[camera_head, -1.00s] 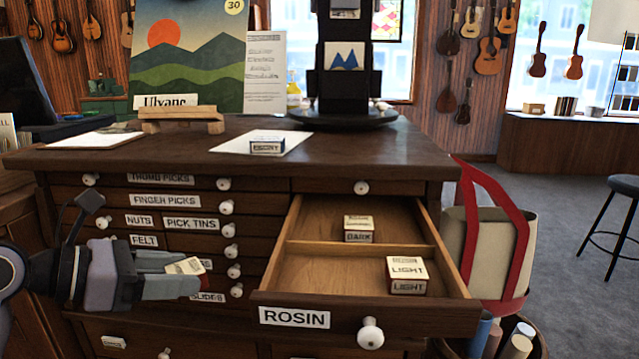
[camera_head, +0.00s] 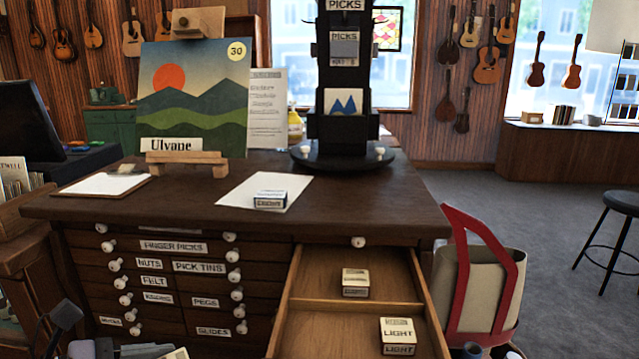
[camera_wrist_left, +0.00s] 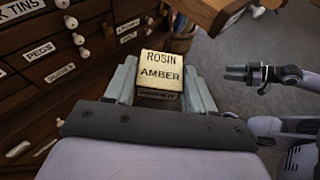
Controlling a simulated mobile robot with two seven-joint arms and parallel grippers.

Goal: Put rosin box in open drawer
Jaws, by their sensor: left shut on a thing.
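My left gripper (camera_wrist_left: 161,88) is shut on a rosin box labelled ROSIN AMBER (camera_wrist_left: 160,70), with a cream top, held between its fingers. In the head view this box (camera_head: 178,353) is cut off at the bottom edge, left of the open drawer. The open drawer (camera_head: 318,318) has a wooden divider. A small box (camera_head: 355,282) stands in its back compartment and a LIGHT box (camera_head: 397,337) in its front one.
The cabinet top (camera_head: 350,215) holds a small box (camera_head: 270,199) on white paper, a display stand (camera_head: 343,156) and a picture on an easel. A bag with red handles (camera_head: 480,285) stands right of the drawer. Closed drawers with white knobs are on the left.

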